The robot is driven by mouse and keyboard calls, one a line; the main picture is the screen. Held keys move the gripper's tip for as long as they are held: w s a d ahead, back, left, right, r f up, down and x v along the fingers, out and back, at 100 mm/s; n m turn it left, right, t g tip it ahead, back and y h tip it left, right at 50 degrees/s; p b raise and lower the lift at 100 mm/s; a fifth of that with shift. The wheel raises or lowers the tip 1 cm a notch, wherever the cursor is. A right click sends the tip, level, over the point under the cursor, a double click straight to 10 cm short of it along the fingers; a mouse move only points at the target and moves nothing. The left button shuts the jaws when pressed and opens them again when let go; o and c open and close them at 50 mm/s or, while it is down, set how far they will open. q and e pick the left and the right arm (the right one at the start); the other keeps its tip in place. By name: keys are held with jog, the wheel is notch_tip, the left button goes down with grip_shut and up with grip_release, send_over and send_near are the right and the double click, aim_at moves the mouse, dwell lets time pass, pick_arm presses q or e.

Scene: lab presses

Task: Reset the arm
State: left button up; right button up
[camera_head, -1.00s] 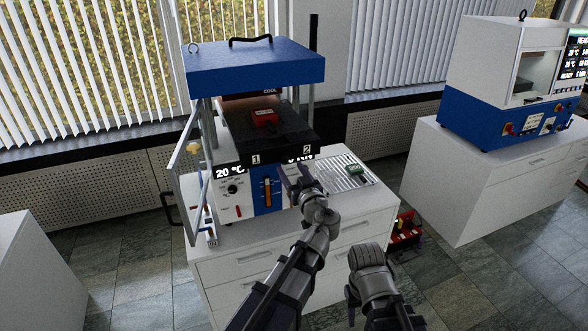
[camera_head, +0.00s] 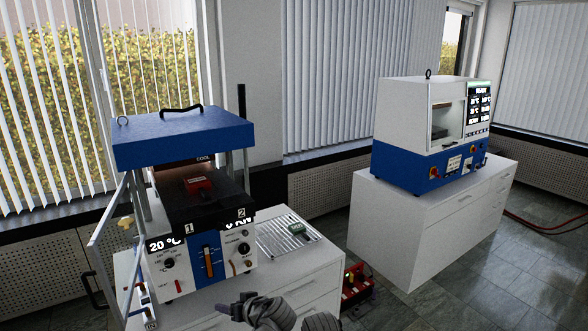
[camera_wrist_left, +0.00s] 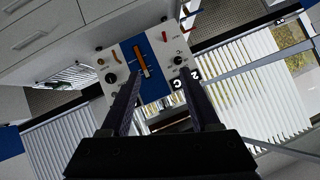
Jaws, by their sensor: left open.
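My left arm (camera_head: 268,313) shows at the bottom of the head view. Its gripper (camera_head: 238,308) is in front of the white cabinet, below the blue press, and holds nothing. In the left wrist view the two dark fingers of the left gripper (camera_wrist_left: 164,92) are apart with nothing between them. The press's control panel (camera_wrist_left: 146,62) shows rotated beyond them, and the gripper looks clear of it. Part of my right arm (camera_head: 320,322) shows at the bottom edge of the head view; its gripper does not show.
The blue press (camera_head: 183,137) holds a red block (camera_head: 199,187) on its dark plate. A green block (camera_head: 297,229) lies on a metal tray (camera_head: 272,241) beside it. A second machine (camera_head: 420,150) stands on a white cabinet (camera_head: 400,225). A red item (camera_head: 355,288) is on the floor.

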pick_arm(q)
jog(key=s+d+f+m+g+h+b, duration=0.1)
jog(key=s+d+f+m+g+h, duration=0.2)
jog(key=s+d+f, duration=0.3)
jog(key=s+d+f+m+g+h+b, duration=0.1)
jog(key=s+d+f+m+g+h, duration=0.3)
jog(key=s, duration=0.6)
notch_tip(320, 180, down, 2)
jog(key=shift+s+d+f+m+g, duration=0.15)
jog(key=shift+d+m+g, duration=0.35)
jog(key=shift+d+m, duration=0.5)
